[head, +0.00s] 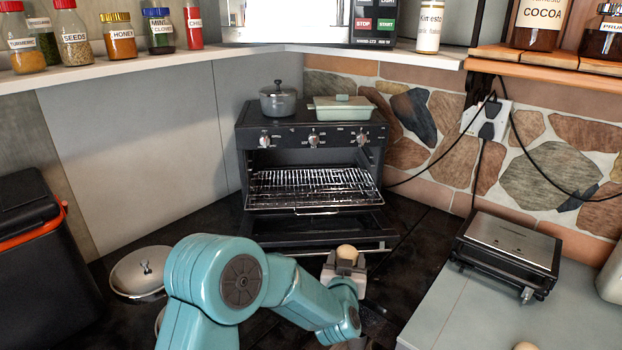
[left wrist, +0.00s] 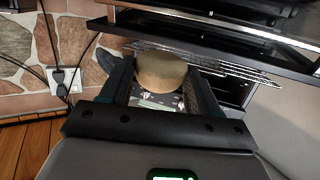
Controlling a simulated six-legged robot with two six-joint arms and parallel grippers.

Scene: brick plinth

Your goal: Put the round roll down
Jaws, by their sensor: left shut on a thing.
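The round roll (head: 347,252) is a small tan bun. My left gripper (head: 345,268), on the teal arm, is shut on it and holds it in front of the open oven. In the left wrist view the roll (left wrist: 160,72) sits between the two dark fingers, with the oven's wire rack behind it. Another small round tan thing (head: 525,346), like a roll, is cut off at the bottom edge of the head view. My right gripper is not in view.
The black oven (head: 314,139) has its door (head: 325,232) down and an empty wire rack (head: 310,187) inside. A pot (head: 278,101) and a green dish (head: 341,108) stand on top. A grill (head: 508,250) stands on the right counter (head: 470,300); a lid (head: 140,272) lies at left.

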